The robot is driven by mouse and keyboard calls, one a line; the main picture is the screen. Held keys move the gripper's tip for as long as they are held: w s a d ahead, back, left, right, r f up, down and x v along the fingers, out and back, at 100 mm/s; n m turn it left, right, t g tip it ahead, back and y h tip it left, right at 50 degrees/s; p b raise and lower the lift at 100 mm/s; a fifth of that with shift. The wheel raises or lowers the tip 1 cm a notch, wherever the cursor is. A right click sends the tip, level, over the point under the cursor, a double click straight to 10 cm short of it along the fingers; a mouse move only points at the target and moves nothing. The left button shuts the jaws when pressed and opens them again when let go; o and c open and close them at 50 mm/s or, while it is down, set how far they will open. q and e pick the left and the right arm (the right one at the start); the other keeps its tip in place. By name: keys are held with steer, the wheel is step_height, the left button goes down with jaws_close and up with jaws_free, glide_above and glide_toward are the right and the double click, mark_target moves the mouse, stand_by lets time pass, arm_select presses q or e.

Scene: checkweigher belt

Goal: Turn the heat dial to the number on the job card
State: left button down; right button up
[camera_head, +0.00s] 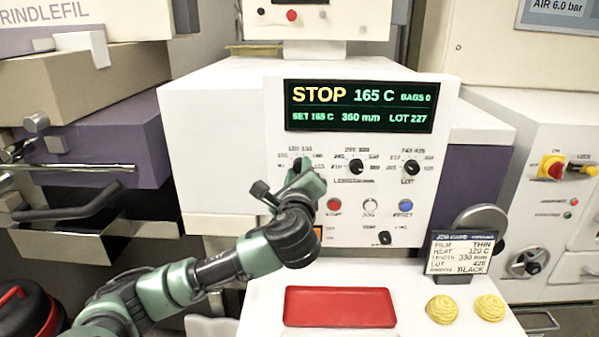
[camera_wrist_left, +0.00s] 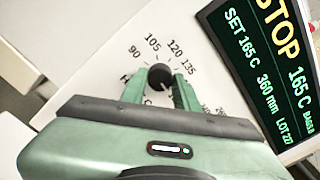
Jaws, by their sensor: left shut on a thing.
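The heat dial (camera_wrist_left: 160,75) is a small black knob on the white panel, with 90, 105, 120 and 135 readable around it in the wrist view. My left gripper (camera_wrist_left: 160,90) is shut on it, one green finger on each side. The fingers hide the lower scale, and I cannot clearly tell where the pointer stands. In the head view my left gripper (camera_head: 300,178) covers most of the dial. The job card (camera_head: 463,254) at the right reads HEAT 120 C. The display (camera_head: 360,106) reads STOP, 165 C and SET 165 C. My right gripper is not in view.
The length dial (camera_head: 356,167) and lot dial (camera_head: 411,168) sit right of the heat dial. Red (camera_head: 334,205), white (camera_head: 370,206) and blue (camera_head: 405,205) buttons lie below. A red tray (camera_head: 340,307) and two yellow coiled things (camera_head: 442,309) lie on the white shelf.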

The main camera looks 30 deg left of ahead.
arm_select(q)
steer(key=shift+f+n+b, duration=0.1)
steer(key=shift+n+b, duration=1.7)
steer(key=shift+n, duration=9.7)
steer(key=c, duration=1.1)
jaws_free()
steer(key=shift+o, duration=0.2)
